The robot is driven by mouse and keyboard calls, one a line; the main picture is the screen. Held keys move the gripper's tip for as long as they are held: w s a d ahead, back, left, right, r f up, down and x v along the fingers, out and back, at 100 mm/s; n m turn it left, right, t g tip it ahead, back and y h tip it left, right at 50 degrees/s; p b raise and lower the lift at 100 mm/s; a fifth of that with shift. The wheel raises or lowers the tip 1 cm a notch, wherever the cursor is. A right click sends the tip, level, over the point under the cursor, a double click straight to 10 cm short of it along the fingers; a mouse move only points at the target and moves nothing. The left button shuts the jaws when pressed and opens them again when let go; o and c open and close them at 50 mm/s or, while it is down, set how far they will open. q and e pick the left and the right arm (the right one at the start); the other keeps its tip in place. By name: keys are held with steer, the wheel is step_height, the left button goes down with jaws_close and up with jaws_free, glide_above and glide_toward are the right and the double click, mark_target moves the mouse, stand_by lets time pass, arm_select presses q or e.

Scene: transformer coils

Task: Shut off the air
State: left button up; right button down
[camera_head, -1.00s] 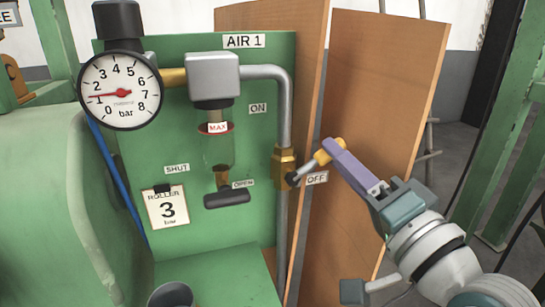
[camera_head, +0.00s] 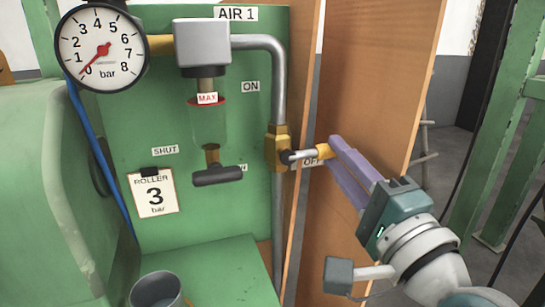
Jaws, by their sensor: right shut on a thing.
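A brass air valve (camera_head: 277,150) sits on the vertical grey pipe at the right edge of the green panel. Its lever (camera_head: 300,155) has a yellow end (camera_head: 323,151) and lies about level, pointing right across the OFF label (camera_head: 310,162), which it partly covers. My right gripper (camera_head: 334,153) has its purple fingers shut on the lever's yellow end. The ON label (camera_head: 250,87) is higher on the panel. The pressure gauge (camera_head: 103,50) reads about 0 bar. My left gripper is not in view.
A filter bowl (camera_head: 207,120) marked MAX hangs left of the valve, with a dark drain handle (camera_head: 217,176) below. A "ROLLER 3 bar" card (camera_head: 153,193) is clipped beside it. A grey cup (camera_head: 157,290) stands at the bottom. Wooden boards (camera_head: 375,80) stand close behind my right gripper.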

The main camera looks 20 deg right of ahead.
steer(key=shift+f, duration=0.1)
steer(key=c, duration=0.7)
jaws_free()
steer(key=shift+c, duration=0.2)
steer(key=shift+s, duration=0.1)
steer(key=s+f+b, duration=0.1)
steer(key=s, duration=0.8)
steer(key=shift+s+d+f, duration=0.15)
steer(key=shift+s+f, duration=0.15)
steer(key=shift+f, duration=0.1)
